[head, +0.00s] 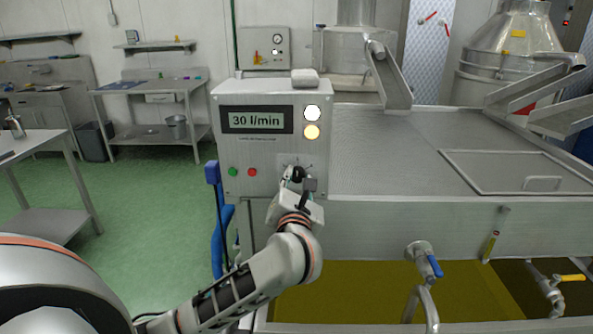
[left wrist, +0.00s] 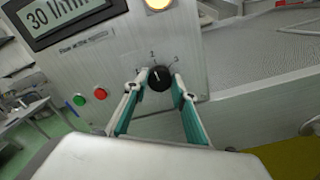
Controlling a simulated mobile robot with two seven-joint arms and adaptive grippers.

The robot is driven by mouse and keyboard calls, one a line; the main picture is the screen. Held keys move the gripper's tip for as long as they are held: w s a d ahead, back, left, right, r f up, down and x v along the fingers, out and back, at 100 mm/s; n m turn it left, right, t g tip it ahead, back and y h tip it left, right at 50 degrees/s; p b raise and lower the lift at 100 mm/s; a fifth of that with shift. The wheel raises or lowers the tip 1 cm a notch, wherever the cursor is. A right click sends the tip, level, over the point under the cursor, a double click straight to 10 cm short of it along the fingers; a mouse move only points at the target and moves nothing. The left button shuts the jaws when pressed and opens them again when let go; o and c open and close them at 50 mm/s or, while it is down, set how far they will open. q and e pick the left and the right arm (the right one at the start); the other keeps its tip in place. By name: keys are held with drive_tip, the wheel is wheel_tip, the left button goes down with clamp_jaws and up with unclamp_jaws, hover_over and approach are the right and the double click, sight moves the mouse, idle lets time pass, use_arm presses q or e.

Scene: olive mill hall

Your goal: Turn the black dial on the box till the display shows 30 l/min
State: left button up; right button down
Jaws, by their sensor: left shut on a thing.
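The grey control box (head: 270,145) stands at the left end of the steel tank. Its display (head: 257,120) reads 30 l/min; part of the same display (left wrist: 58,15) shows in the left wrist view. The black dial (left wrist: 159,78) sits on the box's front face, with its white pointer mark near the top of the scale. My left gripper (left wrist: 160,84) is shut on the dial, one finger on each side. My right gripper is in neither view.
A green button (head: 233,171) and a red button (head: 252,172) sit left of the dial. A white lamp and a lit yellow lamp (head: 311,132) are above it. A blue-handled valve (head: 422,255) juts from the tank's front. Green floor is open at left.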

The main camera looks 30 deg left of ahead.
use_arm(q)
drive_tip(key=shift+m+p, duration=0.35)
drive_tip(key=shift+m, duration=0.05)
drive_tip(key=o, duration=1.1)
drive_tip(key=shift+s+d, duration=0.1)
drive_tip(key=v, duration=1.1)
drive_tip(key=shift+s+d, duration=0.25)
drive_tip(key=shift+s, duration=0.1)
